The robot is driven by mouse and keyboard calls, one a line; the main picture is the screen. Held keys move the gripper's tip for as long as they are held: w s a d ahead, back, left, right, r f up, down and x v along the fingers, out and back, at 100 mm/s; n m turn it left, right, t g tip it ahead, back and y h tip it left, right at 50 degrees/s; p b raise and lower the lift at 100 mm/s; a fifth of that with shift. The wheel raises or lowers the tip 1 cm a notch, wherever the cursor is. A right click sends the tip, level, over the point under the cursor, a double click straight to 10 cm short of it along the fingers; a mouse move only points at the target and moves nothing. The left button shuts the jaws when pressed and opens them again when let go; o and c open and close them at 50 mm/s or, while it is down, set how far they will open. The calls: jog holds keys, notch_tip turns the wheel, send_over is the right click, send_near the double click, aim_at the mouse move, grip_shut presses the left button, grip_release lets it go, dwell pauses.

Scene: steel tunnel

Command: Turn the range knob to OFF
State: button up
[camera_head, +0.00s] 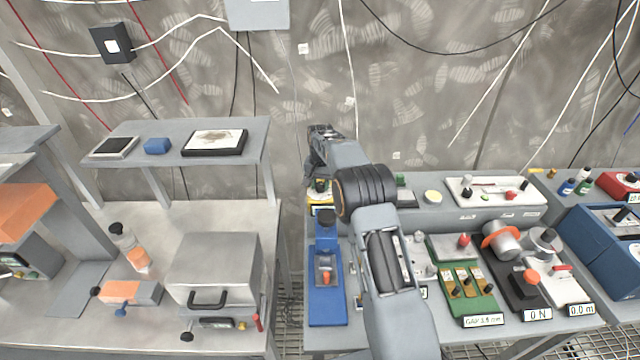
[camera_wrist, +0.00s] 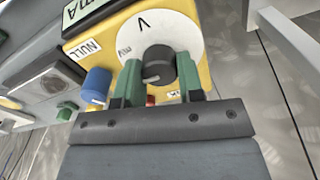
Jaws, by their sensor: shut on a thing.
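The range knob (camera_wrist: 157,62) is a dark round knob on a white dial (camera_wrist: 192,40) on a yellow meter (camera_wrist: 203,70) in the wrist view. My gripper (camera_wrist: 159,72) has its two green fingers on either side of the knob, shut on it. The dial shows "V" and "mV"; a small marking at its lower edge is unreadable, and no OFF mark can be read. I cannot tell where the knob points. In the head view the yellow meter (camera_head: 320,196) shows only partly behind my arm, and the fingertips are hidden.
A blue knob (camera_wrist: 97,84) by a "NULL" label (camera_wrist: 88,50) sits close left of my gripper. In the head view a blue device (camera_head: 327,300) stands in front of the meter. A green board (camera_head: 478,305) and other instruments crowd the bench to the right.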

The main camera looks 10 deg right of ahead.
aim_at(319, 184)
jog(key=n, duration=0.4)
jog(key=shift+w+a+r+n, duration=0.1)
jog(key=shift+r+n, duration=0.05)
jog(key=shift+n, duration=0.15)
jog(key=n, duration=0.4)
jog(key=shift+n, duration=0.3)
jog(key=n, duration=0.4)
jog(key=shift+n, duration=0.3)
jog(key=shift+a+n, duration=0.1)
jog(key=shift+n, duration=2)
jog(key=o, duration=0.9)
notch_tip(319, 184, up, 14)
jog(key=shift+f, duration=0.15)
